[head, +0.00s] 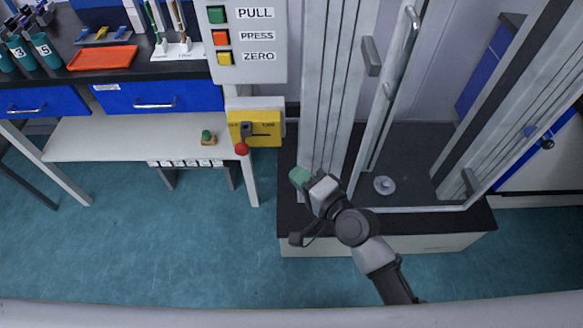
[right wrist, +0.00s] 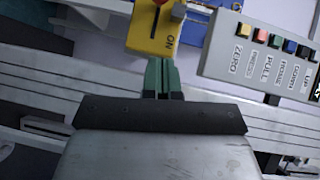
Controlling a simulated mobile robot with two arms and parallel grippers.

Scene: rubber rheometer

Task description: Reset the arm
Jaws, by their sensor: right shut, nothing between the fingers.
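My right arm reaches in from the bottom right of the head view. Its right gripper (head: 299,177) has green fingertips held together with nothing between them. It is in front of the metal uprights of the rheometer (head: 335,90), above the black base. In the right wrist view the shut green fingers (right wrist: 161,76) point toward the yellow switch box. The yellow switch box (head: 262,138) has a red-knobbed lever (head: 241,148) and an ON label; it is also in the right wrist view (right wrist: 152,32). My left gripper is not in view.
A grey control panel (head: 240,72) with PULL, PRESS and ZERO buttons hangs above the switch box. A black bench (head: 120,70) with blue drawers stands at the left, holding an orange tray (head: 103,58). A small round part (head: 384,185) sits on the machine's black base. The teal floor is clear.

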